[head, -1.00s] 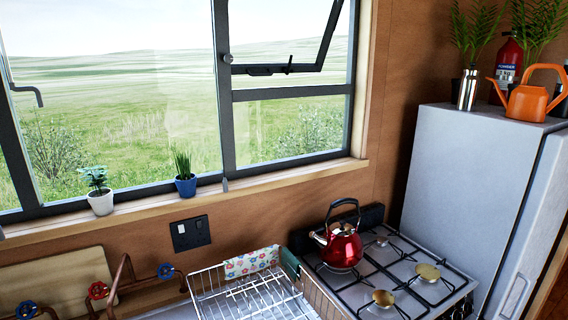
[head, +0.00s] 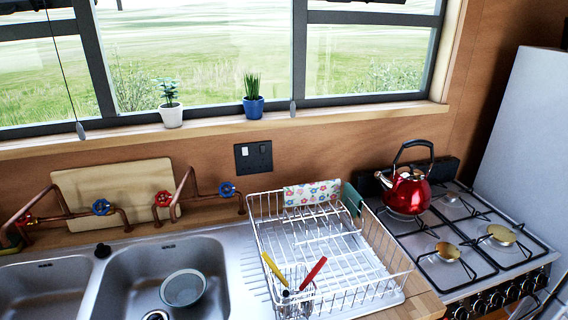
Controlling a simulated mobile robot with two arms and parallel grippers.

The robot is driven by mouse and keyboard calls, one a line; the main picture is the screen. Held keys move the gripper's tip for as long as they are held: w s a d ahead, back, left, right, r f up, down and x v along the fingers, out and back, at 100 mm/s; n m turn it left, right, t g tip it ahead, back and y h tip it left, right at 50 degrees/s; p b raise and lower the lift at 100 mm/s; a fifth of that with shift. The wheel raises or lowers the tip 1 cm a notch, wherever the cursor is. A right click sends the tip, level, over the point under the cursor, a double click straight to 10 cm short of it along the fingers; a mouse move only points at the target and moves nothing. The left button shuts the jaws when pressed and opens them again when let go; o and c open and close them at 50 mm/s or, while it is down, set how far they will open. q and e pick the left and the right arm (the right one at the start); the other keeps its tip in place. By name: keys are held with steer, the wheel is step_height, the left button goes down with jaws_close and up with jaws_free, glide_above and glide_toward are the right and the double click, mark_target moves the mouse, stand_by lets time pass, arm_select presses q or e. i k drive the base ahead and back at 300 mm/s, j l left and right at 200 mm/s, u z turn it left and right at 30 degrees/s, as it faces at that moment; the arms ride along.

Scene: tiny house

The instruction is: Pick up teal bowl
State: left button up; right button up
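A small round bowl (head: 183,288) with a greyish-teal inside and a pale rim sits in the right-hand sink basin (head: 128,268) in the head view. It lies up and to the right of the dark drain. Neither of my grippers shows in the head view, so I cannot see whether they are open or shut.
A wire dish rack (head: 330,245) stands right of the sink, with red- and yellow-handled utensils in its front holder. A red kettle (head: 407,190) sits on the gas stove (head: 470,262). Copper pipes and taps (head: 165,199) run behind the sink, before a wooden board (head: 115,193).

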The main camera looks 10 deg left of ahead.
mark_target(186, 302)
steer(key=u, duration=1.25)
